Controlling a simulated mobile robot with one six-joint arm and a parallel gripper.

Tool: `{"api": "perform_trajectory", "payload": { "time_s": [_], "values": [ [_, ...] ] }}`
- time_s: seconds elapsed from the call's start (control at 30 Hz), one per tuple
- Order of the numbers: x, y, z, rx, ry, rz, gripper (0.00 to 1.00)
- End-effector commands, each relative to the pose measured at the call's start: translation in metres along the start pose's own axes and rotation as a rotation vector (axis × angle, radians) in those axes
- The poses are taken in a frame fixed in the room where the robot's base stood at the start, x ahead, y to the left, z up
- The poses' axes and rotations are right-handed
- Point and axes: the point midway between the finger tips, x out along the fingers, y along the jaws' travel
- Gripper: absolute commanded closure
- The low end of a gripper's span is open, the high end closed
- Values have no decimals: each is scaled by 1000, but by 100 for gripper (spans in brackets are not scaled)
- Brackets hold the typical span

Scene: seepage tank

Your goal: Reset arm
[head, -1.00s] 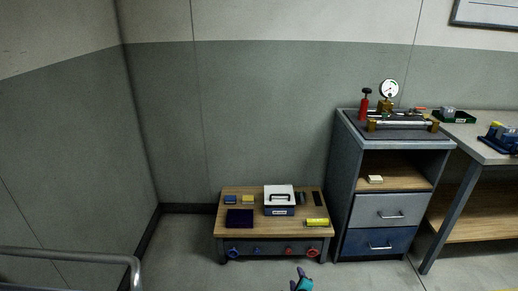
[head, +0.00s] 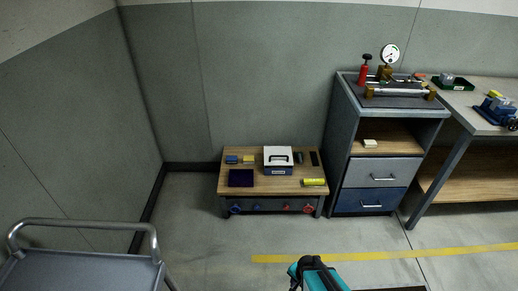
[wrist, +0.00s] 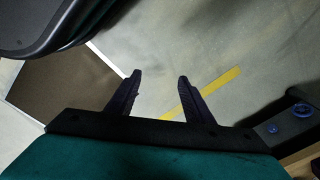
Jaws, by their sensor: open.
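My gripper shows in the wrist view (wrist: 158,85) with its two dark fingers apart and nothing between them. It is above the grey floor, and a yellow floor line shows beyond the fingers. In the head view my teal and black arm is at the bottom middle; the fingertips cannot be made out there. The arm is in front of the low wooden table and apart from it.
The low table (head: 240,205) bears a white-lidded box (head: 278,161), a dark purple pad (head: 241,178) and a yellow cylinder (head: 314,182). A drawer cabinet (head: 383,171) stands right of it, beside a workbench (head: 470,97). A grey cart (head: 80,270) is at lower left. Floor between is clear.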

Motion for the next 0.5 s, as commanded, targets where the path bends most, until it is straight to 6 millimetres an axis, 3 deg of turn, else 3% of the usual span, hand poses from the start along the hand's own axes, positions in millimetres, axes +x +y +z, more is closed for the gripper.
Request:
{"api": "perform_trajectory", "payload": {
  "time_s": [0.2, 0.5],
  "values": [
    [-16, 45, 40, -262, -151, 132, 53],
    [-40, 91, 80, -616, -387, 229, 53]
  ]
}}
